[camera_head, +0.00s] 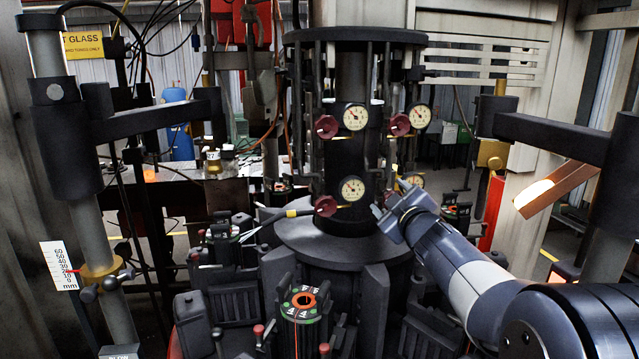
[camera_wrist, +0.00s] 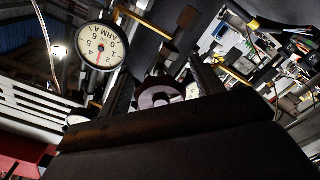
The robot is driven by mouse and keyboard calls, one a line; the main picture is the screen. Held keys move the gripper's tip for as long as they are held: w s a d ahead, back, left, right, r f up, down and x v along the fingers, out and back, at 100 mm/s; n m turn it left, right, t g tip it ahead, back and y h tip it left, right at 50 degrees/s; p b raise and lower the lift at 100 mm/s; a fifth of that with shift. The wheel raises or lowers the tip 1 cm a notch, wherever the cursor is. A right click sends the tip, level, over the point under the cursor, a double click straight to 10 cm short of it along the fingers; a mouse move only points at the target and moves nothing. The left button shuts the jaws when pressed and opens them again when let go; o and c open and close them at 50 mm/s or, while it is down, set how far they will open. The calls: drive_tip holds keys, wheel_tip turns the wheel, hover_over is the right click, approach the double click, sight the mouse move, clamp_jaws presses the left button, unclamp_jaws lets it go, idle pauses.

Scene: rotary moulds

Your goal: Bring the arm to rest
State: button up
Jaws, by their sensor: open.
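My gripper (camera_head: 390,200) is in the middle of the head view, in front of the lower right of the central dark column (camera_head: 355,180). My arm reaches to it from the bottom right corner. The jaws are open. In the wrist view a dark red valve knob (camera_wrist: 165,92) shows between the two fingers, beyond the dark gripper body. I cannot tell how far it is from the fingers, and no held object shows. A gauge (camera_wrist: 102,46) is just left of the fingers. In the head view my gripper partly covers a gauge (camera_head: 417,180).
Red knobs (camera_head: 326,127) and round gauges (camera_head: 355,116) stick out from the column. Dark moulds (camera_head: 300,305) ring its foot. A post with a millimetre scale (camera_head: 60,265) stands at left.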

drive_tip(key=s+d+m+p, duration=0.1)
drive_tip(key=s+m+p, duration=0.2)
drive_tip(key=s+m, duration=0.6)
drive_tip(key=shift+s+d+m, duration=0.35)
drive_tip(key=shift+s+m, duration=0.05)
drive_tip(key=shift+s, duration=0.2)
idle(1.7)
drive_tip(key=shift+f, duration=0.1)
